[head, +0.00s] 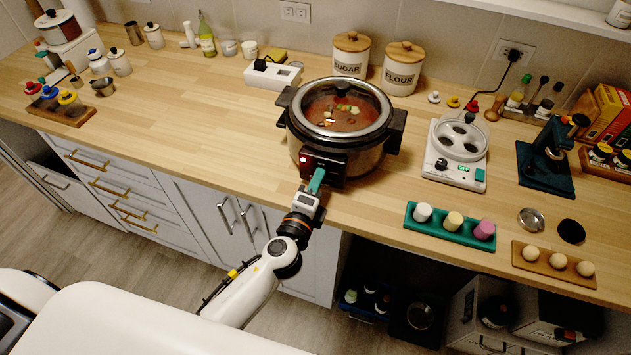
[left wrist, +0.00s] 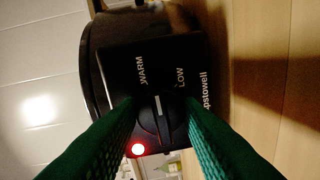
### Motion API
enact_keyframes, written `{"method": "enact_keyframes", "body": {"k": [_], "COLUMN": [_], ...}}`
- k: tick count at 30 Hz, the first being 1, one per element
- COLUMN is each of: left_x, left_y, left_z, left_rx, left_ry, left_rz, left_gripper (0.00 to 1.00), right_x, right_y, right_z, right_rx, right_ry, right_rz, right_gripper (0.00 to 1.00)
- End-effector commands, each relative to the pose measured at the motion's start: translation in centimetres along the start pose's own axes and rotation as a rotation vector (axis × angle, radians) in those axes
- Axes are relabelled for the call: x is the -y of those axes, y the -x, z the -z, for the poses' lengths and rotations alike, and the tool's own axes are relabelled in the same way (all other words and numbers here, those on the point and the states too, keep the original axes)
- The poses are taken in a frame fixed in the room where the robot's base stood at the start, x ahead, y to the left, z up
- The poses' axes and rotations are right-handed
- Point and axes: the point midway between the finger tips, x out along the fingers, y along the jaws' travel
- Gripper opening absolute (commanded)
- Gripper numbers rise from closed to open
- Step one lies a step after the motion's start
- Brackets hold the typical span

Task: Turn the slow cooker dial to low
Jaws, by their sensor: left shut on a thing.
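The slow cooker (head: 365,150) stands near the counter's front edge, with a glass lid over reddish food. Its black control panel (left wrist: 120,85) faces me in the left wrist view, turned sideways. The round black dial (left wrist: 157,122) has a white pointer line that points up in the picture, between the words WARM (left wrist: 140,70) and LOW (left wrist: 181,77). My left gripper (head: 317,179) is at the panel, its green fingers shut on the dial's two sides. The fingers hide the dial's edges and any other labels. My right gripper is not in view.
A red light (left wrist: 138,149) glows on the panel. A white egg cooker (head: 455,155) and a green tray (head: 450,228) with cups stand to the right. Sugar and flour canisters (head: 403,70) are behind.

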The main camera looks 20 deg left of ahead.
Motion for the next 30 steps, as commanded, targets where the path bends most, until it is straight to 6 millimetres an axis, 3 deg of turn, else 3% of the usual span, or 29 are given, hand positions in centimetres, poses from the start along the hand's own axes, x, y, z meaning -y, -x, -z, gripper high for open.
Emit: {"method": "enact_keyframes", "body": {"k": [18,30], "left_x": [0.0,0.1], "left_y": [0.0,0.0], "left_z": [-0.1,-0.2], "left_rx": [-0.034,-0.049], "left_ry": [-0.577,-0.829], "left_rz": [0.009,0.012], "left_gripper": [0.1,0.1], "right_x": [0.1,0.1], "right_y": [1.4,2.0], "right_z": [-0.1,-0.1], "right_rx": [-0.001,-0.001], "right_ry": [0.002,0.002], "right_rz": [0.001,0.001], "right_gripper": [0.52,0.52]}}
